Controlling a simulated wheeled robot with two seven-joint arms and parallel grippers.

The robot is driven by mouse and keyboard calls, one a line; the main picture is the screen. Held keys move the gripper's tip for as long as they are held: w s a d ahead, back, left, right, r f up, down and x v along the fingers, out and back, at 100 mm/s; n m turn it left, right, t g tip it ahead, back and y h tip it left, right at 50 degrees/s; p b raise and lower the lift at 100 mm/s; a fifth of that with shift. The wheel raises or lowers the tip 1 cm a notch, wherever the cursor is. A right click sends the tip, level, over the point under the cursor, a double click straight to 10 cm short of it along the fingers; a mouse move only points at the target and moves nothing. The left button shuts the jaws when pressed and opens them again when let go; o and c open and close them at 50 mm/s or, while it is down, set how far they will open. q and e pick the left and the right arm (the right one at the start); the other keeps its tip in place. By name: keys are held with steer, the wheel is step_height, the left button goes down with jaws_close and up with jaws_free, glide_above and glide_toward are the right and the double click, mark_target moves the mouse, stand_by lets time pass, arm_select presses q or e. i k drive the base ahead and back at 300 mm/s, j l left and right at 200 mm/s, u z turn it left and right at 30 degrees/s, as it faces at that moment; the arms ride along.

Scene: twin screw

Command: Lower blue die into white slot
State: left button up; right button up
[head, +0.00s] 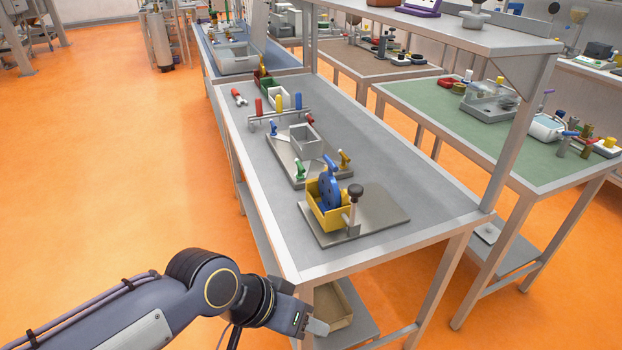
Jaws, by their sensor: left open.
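The blue die (327,194), a round disc with holes and a bar on top, stands upright in a yellow open box (338,219). The yellow box sits on a grey metal plate (385,213) near the front of the workbench. Its lower part is hidden by the box wall. A whitish open box (305,150), which may be the white slot, stands on another plate behind it and looks empty. My left gripper (318,327) is open and empty, low in front of the bench's front edge, well apart from the die. My right gripper is out of view.
A black-knobbed post (354,199) stands beside the yellow box. Small coloured clamps (344,160) surround the whitish box. Behind it is a rack with red, yellow and blue handles (279,103). The right side of the benchtop (400,165) is clear. A shelf upright (515,130) rises at the right.

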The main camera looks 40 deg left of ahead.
mark_target(328, 189)
steer(key=u, duration=1.1)
